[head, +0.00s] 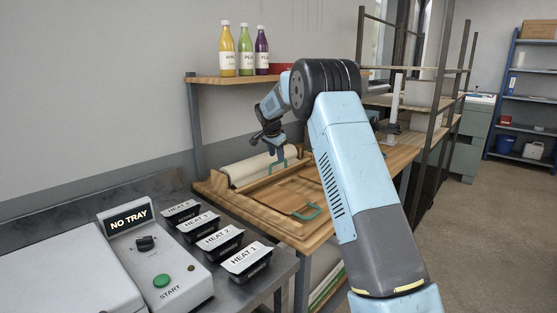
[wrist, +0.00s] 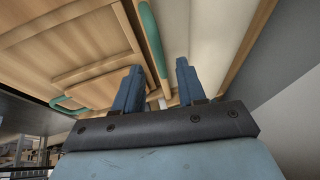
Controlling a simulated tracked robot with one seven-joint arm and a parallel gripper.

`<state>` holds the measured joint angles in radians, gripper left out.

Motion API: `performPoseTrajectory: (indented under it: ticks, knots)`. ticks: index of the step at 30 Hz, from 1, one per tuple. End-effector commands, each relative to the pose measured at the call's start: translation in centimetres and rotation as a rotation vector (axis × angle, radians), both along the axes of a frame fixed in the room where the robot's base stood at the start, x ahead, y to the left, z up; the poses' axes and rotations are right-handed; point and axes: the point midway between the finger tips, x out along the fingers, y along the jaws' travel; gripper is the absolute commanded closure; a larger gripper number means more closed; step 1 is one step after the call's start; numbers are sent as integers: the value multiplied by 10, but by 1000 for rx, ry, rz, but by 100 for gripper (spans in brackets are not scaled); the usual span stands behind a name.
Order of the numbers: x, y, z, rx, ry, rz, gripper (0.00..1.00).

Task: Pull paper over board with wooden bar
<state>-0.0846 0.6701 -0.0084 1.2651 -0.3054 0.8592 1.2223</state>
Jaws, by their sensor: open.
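The wooden bar (head: 252,185) lies along the near side of the white paper roll (head: 246,170) on the wooden bench. A green handle (head: 278,167) stands on or beside the bar; it also shows in the wrist view (wrist: 152,42). The wooden board (head: 290,192) lies in front of the bar, with a second green handle (head: 307,213) at its front edge. My gripper (head: 275,155) is open above the rear handle. In the wrist view its two fingers (wrist: 158,72) stand either side of the handle's line; contact cannot be told.
A shelf (head: 230,80) with several bottles hangs behind the bench. At the front left are a control box (head: 163,262) and several black heat trays (head: 246,261). Dark metal posts (head: 432,125) stand to the right of my arm.

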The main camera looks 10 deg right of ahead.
Motion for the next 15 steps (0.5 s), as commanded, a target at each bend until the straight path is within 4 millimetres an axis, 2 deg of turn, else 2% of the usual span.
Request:
performPoseTrajectory:
  ticks: [6, 15]
  knots:
    - [9, -5, -22, 0, 0, 0, 60]
    - [12, -7, -29, 0, 0, -1, 60]
